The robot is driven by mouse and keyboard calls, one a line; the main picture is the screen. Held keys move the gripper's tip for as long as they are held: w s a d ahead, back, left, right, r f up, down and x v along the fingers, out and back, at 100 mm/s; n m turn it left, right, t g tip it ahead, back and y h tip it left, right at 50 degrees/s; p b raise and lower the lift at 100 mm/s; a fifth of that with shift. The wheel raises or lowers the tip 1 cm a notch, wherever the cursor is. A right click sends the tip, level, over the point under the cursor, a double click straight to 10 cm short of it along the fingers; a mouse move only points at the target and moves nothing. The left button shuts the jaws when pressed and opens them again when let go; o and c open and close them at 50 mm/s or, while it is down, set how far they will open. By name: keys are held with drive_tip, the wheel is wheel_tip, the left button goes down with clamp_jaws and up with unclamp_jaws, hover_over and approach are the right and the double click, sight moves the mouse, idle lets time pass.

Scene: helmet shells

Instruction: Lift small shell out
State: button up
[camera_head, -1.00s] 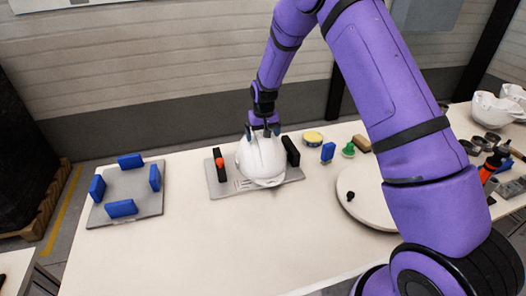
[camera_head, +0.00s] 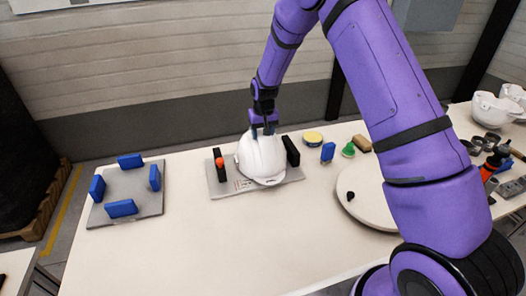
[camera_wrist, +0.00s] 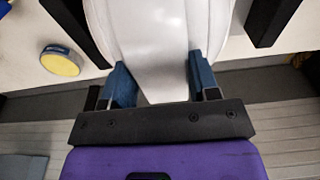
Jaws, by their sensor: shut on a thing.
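The small white helmet shell (camera_head: 262,158) sits at the grey fixture plate (camera_head: 222,187) between two black upright blocks (camera_head: 291,151). My gripper (camera_head: 263,130) is at the top rear of the shell. In the wrist view the blue fingers of my gripper (camera_wrist: 158,82) are on both sides of a raised white band of the shell (camera_wrist: 160,40), shut on it. I cannot tell whether the shell's underside touches the plate.
A red knob (camera_head: 220,162) is on the left black block. Left stands a grey plate (camera_head: 135,190) with several blue blocks (camera_head: 121,208). Right are a yellow-topped round tin (camera_head: 313,137), a green piece (camera_head: 348,150) and a round board (camera_head: 370,205). The front table is clear.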

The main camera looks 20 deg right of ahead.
wheel_tip(320, 180, up, 13)
idle(2.6)
idle(0.4)
